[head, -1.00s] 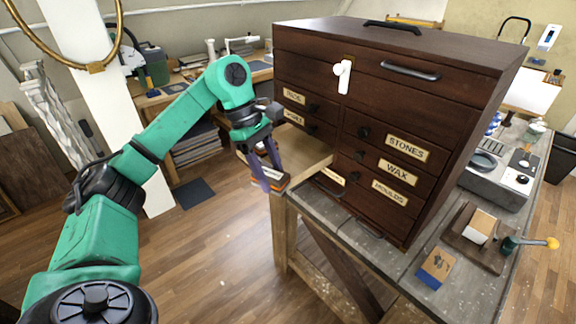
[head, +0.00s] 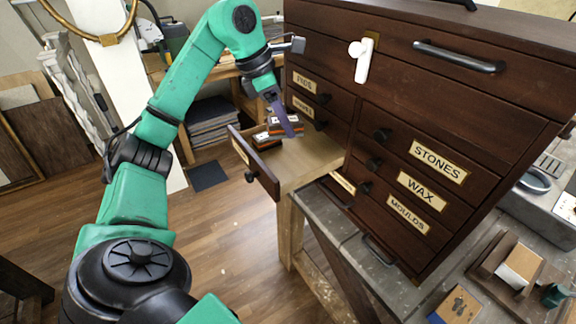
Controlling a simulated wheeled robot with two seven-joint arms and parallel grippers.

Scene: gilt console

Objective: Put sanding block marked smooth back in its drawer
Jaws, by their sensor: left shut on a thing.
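My left gripper (head: 282,122) is shut on a small block with orange and white bands (head: 289,128), taken to be the sanding block; no marking on it can be read. It is over the inside of an open drawer (head: 311,161) at the left of the dark wooden chest. I cannot tell whether the block touches the drawer floor. The drawer's front (head: 252,163) has a label, too slanted to read, and a dark knob. A similar dark and orange block (head: 265,140) shows beside the gripper, toward the drawer front. My right gripper is out of view.
The chest (head: 455,110) has closed drawers labelled STONES, WAX and MOULDS, and a white handle-like piece (head: 362,62) on its front. A grey bench top (head: 345,225) lies below. Blocks and a wooden holder (head: 515,270) sit at the lower right.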

